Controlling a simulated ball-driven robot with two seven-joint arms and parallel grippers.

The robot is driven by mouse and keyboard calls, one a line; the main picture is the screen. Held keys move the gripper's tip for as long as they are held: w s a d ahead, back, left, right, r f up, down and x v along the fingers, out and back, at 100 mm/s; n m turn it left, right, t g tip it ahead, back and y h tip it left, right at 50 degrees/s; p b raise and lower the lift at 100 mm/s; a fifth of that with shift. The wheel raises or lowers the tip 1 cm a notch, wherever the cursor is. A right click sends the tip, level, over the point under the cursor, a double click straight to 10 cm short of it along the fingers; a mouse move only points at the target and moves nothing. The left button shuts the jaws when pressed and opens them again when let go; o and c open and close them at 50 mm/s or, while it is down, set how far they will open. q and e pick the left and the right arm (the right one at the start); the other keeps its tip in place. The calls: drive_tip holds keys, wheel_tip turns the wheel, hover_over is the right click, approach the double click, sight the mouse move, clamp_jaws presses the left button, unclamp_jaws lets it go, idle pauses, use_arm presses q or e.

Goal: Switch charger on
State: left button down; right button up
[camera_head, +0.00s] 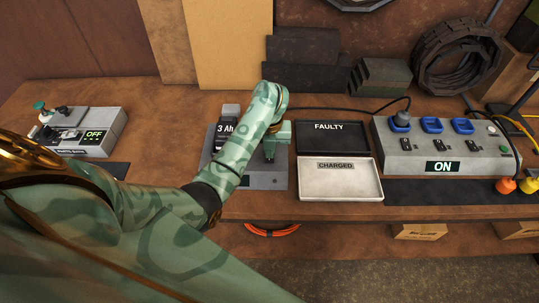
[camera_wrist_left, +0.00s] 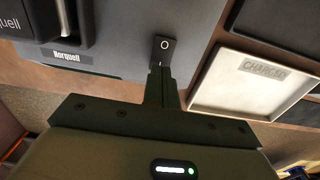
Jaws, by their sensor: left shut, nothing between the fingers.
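The charger (camera_head: 268,182) is a grey box on the bench, with a black battery (camera_head: 222,132) marked 3 Ah on it. In the left wrist view the charger (camera_wrist_left: 125,57) carries a Norquell label and a small black rocker switch (camera_wrist_left: 164,45) with a white O mark. My left gripper (camera_head: 270,152) is shut and empty over the charger's right part. In the left wrist view its fingertips (camera_wrist_left: 160,70) are at the near end of the switch and hide part of it. I cannot tell whether they touch it. My right gripper is not in view.
A CHARGED tray (camera_head: 340,192) and a black FAULTY tray (camera_head: 333,147) lie right of the charger. Further right stands a grey socket box (camera_head: 446,148) reading ON. Boards lean behind.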

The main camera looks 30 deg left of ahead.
use_arm(q)
drive_tip(key=shift+f+b, duration=0.55)
drive_tip(key=shift+f, duration=0.25)
drive_tip(key=shift+r, duration=0.15)
wheel_tip(320, 180, up, 7)
drive_tip(key=p, duration=0.7)
idle(0.4)
